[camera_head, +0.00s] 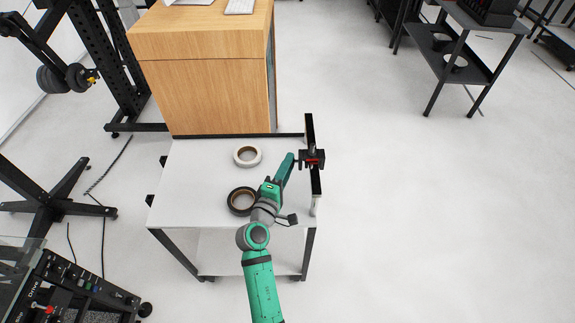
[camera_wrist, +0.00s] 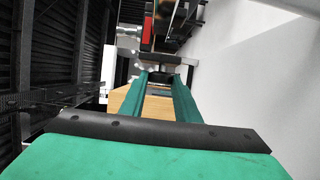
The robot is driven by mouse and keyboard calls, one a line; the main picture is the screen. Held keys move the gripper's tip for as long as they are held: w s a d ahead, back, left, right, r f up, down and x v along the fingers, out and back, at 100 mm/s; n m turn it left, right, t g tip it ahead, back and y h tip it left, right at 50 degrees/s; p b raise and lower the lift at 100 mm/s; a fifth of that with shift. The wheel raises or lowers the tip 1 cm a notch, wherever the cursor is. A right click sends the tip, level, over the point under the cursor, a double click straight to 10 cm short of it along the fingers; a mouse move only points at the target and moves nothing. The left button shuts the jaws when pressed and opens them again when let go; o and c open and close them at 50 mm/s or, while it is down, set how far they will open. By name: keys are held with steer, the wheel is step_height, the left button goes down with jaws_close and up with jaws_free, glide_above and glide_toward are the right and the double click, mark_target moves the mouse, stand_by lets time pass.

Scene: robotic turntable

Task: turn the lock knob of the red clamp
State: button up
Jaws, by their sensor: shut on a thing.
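The red clamp (camera_head: 313,158) is mounted on the dark upright bar at the right edge of the white cart. It is mostly black with a red part, which also shows near the top of the wrist view (camera_wrist: 147,32). My gripper (camera_head: 295,161) reaches the clamp's left side from the left, and its green fingers (camera_wrist: 164,72) point at it in the wrist view. The fingers are shut on the lock knob at their tips. The knob itself is small and largely hidden by the fingertips, so its angle cannot be told.
The white cart (camera_head: 185,190) carries a white tape roll (camera_head: 247,156) and a black-and-brown tape roll (camera_head: 241,201), the latter close beside my arm. A wooden cabinet (camera_head: 205,90) stands behind the cart. The floor to the right is clear up to a dark shelf (camera_head: 460,60).

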steer(key=shift+w+d+f+m+t+h, duration=0.1)
steer(key=shift+d+f+m+t+h, duration=0.15)
steer(key=shift+m+t+h, duration=0.3)
steer(key=shift+d+f+m+t+h, duration=0.1)
steer(key=shift+d+m+t+h, duration=0.2)
steer(key=shift+t, duration=0.45)
steer(key=shift+m+h, duration=0.25)
steer(key=shift+h, duration=0.1)
steer(key=o, duration=1)
steer(key=shift+a, duration=0.1)
steer(key=shift+o, duration=0.2)
steer(key=shift+a+t, duration=0.25)
steer(key=shift+t, duration=0.05)
steer(key=s+a, duration=0.5)
steer(key=s, duration=0.7)
steer(key=shift+f, duration=0.2)
steer(key=shift+s, duration=0.1)
